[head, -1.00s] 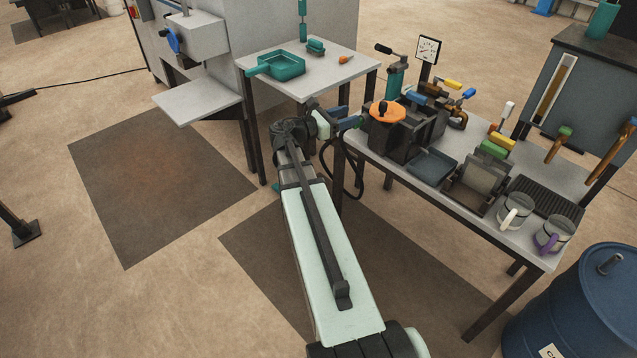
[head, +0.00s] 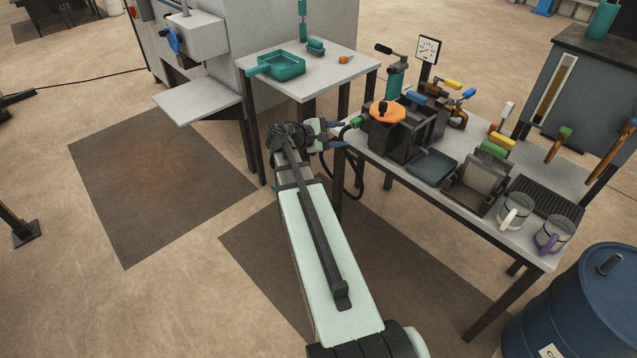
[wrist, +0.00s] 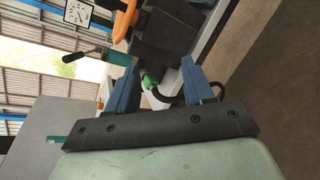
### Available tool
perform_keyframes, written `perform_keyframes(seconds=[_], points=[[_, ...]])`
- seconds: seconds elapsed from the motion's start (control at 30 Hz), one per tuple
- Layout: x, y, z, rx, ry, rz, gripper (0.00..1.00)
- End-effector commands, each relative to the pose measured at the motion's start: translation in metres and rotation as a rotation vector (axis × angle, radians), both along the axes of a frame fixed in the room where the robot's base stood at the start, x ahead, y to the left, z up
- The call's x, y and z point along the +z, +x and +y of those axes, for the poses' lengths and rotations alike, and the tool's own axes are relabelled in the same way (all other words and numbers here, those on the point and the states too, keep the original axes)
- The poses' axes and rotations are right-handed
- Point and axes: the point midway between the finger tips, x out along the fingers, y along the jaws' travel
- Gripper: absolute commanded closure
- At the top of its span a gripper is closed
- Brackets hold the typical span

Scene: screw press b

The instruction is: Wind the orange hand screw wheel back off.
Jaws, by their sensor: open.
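The orange hand screw wheel (head: 387,111) with a dark knob sits on top of the dark press (head: 388,139) at the left end of the long table. My gripper (head: 338,136) is open and empty, left of the press and lower than the wheel, apart from it. In the wrist view, the blue fingers of my gripper (wrist: 160,80) stand wide apart. Part of the orange wheel (wrist: 125,20) shows at the top, beyond the left finger. A green fitting (wrist: 150,82) on a black hose shows between the fingers; whether it lies within their reach I cannot tell.
The green fitting (head: 356,122) sticks out at the press's left side. A dial gauge (head: 428,50) and a teal-bodied lever device (head: 395,78) stand behind the press. A dark tray (head: 432,167) lies to its right. A small table (head: 335,75) with a teal tray is behind my gripper.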

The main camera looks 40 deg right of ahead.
Motion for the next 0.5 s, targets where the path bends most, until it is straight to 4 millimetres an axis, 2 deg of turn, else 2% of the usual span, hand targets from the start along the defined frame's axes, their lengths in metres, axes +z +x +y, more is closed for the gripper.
perform_keyframes(seconds=[0.2, 0.5], points=[[-0.03, 0.0, 0.014, -0.062, 0.109, -0.232, 0.48], [-0.074, 0.0, 0.036, -0.157, 0.249, -0.445, 0.48]])
